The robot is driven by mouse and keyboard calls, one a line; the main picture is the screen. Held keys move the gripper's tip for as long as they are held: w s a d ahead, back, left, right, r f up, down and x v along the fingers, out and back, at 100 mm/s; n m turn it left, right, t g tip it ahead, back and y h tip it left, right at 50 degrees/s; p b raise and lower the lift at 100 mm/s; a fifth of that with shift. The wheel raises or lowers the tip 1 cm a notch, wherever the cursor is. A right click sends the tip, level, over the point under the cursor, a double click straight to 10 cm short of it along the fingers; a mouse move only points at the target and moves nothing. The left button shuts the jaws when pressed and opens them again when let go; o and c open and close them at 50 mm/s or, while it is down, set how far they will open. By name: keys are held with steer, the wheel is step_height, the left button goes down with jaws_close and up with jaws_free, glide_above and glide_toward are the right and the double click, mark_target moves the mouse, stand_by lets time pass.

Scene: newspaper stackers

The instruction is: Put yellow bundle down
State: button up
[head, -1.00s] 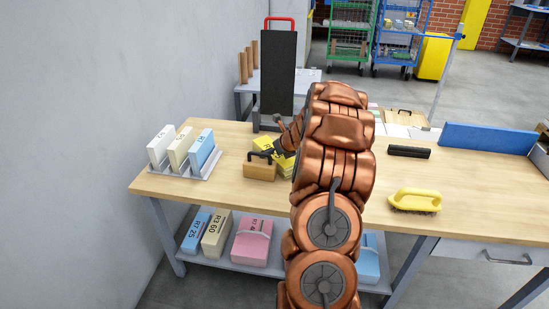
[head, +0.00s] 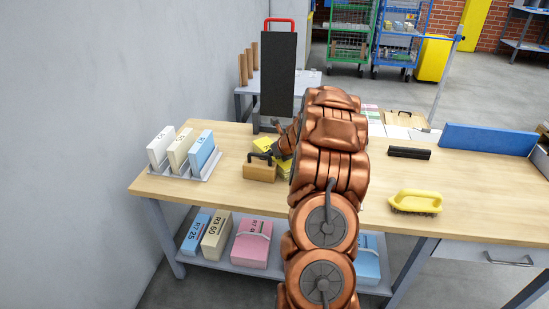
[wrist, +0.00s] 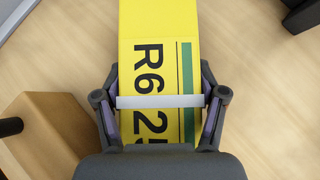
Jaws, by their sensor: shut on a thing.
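The yellow bundle (wrist: 158,40) shows in the wrist view with black lettering, a green stripe and a pale band (wrist: 160,101) around it. My gripper (wrist: 160,108) is shut on it, with one finger against each side. In the head view the yellow bundle (head: 264,145) is over the table, behind the wooden block and partly hidden by my arm. Most of my gripper is hidden there. The wooden tabletop (head: 225,180) shows around the bundle in the wrist view. I cannot tell whether the bundle touches the table.
A wooden block with a dark handle (head: 260,171) stands close to the bundle, also at left in the wrist view (wrist: 47,140). A rack (head: 187,168) with white, cream and blue bundles is at left. A black upright panel (head: 279,75) stands behind. A yellow brush (head: 415,202) lies right.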

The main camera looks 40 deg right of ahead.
steer(key=c, duration=0.7)
steer(key=shift+o, duration=0.2)
steer(key=shift+r, duration=0.1)
